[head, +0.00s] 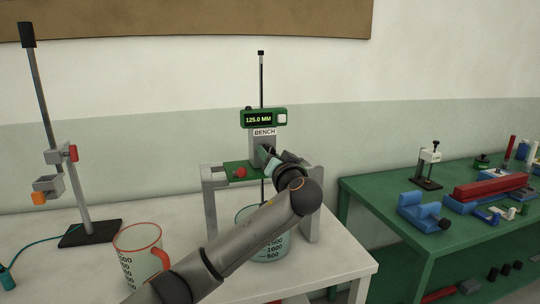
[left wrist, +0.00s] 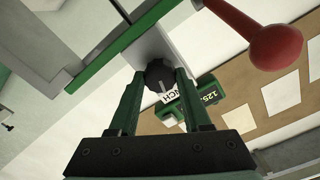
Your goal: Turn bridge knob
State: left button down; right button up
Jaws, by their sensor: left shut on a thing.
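The bridge is a grey frame (head: 211,205) standing on the white bench, with a green plate on top and a grey upright marked BENCH (head: 264,133). A green display (head: 259,118) on the upright reads 125.0 MM. My left gripper (head: 268,157) reaches the upright from the front and hides the knob in the head view. In the left wrist view, the black knob (left wrist: 160,76) sits between the tips of the green fingers of my left gripper (left wrist: 160,88), which is shut on it. A red ball-ended handle (head: 240,172) is beside it; it also shows in the left wrist view (left wrist: 275,40). My right gripper is out of view.
A clear graduated vessel (head: 270,248) stands under the bridge, partly behind my arm. A red-rimmed jug (head: 139,250) and a clamp stand (head: 88,231) are at the left. A green table (head: 385,204) with tools is at the right.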

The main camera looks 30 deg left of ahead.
pick_arm(q)
jog(key=shift+c, duration=1.8)
grip_release()
jog(key=b+v, duration=0.2)
jog(key=v, duration=1)
jog(key=shift+s+d, duration=0.2)
